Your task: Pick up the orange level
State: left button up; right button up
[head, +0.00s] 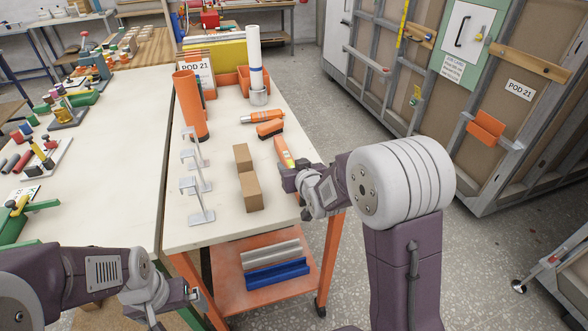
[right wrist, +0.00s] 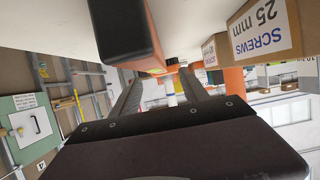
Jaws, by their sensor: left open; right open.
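The orange level (head: 284,150) lies on the right edge of the narrow white table, its near end partly hidden by my right gripper. What seems to be its dark end with an orange side (right wrist: 125,30) looms large at the top of the right wrist view. My right gripper (head: 291,180) is open and empty beside the level's near end; its two fingers show in the right wrist view (right wrist: 160,82), with nothing between them. My left gripper (head: 193,294) is open and empty, low in front of the tables.
Stacked brown boxes (head: 250,190) stand just left of the right gripper, with metal brackets (head: 197,185) beyond. Other orange tools (head: 268,129), an orange tube (head: 190,105) and a white roll (head: 255,60) are further back. A lower orange shelf (head: 232,292) holds bars. Floor right of the table is clear.

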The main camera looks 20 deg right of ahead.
aim_at(290, 162)
jog(key=shift+w+f, duration=0.2)
jog(key=shift+w, duration=0.2)
jog(key=x, duration=0.5)
jog(key=shift+d+f, duration=0.2)
jog(key=shift+s+r, duration=0.1)
jog(key=shift+s, duration=0.1)
jog(key=shift+c, duration=1)
grip_shut()
